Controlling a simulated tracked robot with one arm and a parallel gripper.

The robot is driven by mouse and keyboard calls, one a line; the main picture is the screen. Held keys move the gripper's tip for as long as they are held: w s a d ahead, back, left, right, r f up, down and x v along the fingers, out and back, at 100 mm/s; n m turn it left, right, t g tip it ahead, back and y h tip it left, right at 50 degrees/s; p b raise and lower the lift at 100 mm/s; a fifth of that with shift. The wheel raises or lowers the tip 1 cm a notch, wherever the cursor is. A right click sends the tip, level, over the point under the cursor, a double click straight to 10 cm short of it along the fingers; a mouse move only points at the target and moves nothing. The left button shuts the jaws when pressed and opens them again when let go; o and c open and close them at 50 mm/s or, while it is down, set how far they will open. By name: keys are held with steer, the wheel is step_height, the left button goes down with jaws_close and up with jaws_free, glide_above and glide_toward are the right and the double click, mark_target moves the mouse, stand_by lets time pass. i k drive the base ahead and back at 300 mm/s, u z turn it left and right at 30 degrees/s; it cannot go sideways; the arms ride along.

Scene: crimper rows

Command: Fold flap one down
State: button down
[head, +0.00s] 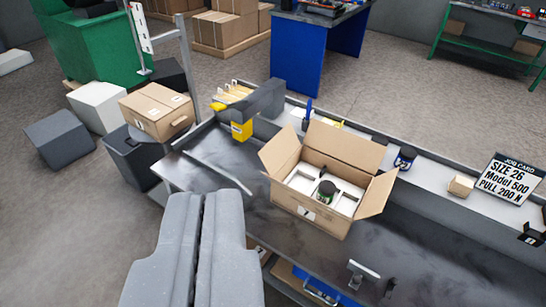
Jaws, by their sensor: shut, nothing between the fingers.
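An open cardboard box (307,222) stands on the dark metal bench (245,230), right of the picture's centre. Its back flap (343,150), left flap (279,152) and right flap (377,194) stand up and lean outward. A front flap is hard to make out. I cannot tell which one is flap one. My gripper (209,195) is at the lower left, in front of and left of the box. Its two grey fingers are together and empty, apart from the box.
A grey and yellow tool (265,105) stands at the bench's back left. A blue and white cup (405,157), small box (461,186) and job card (504,180) sit on the back ledge. A metal bracket (362,275) is at the front. The bench left of the box is mostly clear.

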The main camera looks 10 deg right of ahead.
mark_target(275, 152)
steer(key=z, duration=0.2)
steer(key=i, duration=1)
steer(key=u, duration=0.05)
